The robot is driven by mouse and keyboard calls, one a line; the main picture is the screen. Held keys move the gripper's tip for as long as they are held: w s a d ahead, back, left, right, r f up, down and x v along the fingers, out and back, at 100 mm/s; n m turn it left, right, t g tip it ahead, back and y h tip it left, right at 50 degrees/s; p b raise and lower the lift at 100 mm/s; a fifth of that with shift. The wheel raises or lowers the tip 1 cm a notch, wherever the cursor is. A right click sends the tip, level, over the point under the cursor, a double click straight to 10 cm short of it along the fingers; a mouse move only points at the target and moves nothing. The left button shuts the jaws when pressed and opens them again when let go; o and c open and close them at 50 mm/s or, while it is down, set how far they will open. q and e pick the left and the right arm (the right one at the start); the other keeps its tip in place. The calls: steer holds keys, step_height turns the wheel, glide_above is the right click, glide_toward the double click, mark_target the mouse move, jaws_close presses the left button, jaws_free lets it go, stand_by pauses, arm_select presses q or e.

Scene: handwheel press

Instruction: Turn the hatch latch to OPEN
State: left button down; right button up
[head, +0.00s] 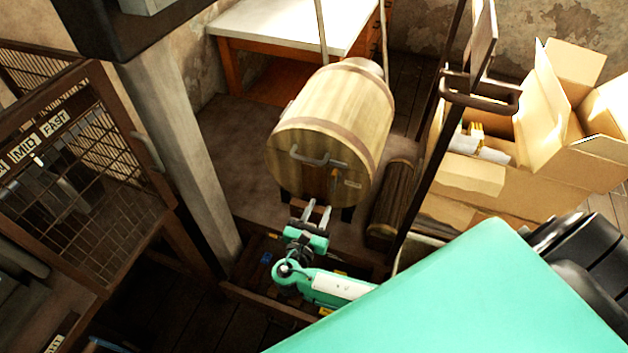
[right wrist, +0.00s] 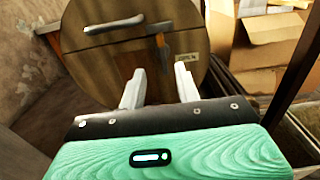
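A wooden barrel (head: 345,105) lies on its side with its round hatch face (head: 290,172) toward me. A small latch (head: 335,180) with an orange-brown part is on this face; it also shows in the right wrist view (right wrist: 164,50). A label reading OPEN (right wrist: 187,58) is to the right of the latch; it is tiny in the head view (head: 353,184). My right gripper (head: 318,207) is in front of and below the latch, its two pale fingers apart with nothing between them. It points at the face in the right wrist view (right wrist: 160,74). My left gripper is out of view.
A log (head: 390,200) lies right of the barrel. Cardboard boxes (head: 470,180) stand further right. A post (head: 180,150) and wire cage (head: 70,170) stand left. A white-topped table (head: 285,25) is behind.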

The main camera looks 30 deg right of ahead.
mark_target(333, 179)
steer(key=p+x, duration=0.1)
steer(key=x, duration=1.2)
steer(key=shift+w+d, duration=0.15)
steer(key=shift+d, duration=0.05)
steer(key=shift+c, duration=0.4)
jaws_close()
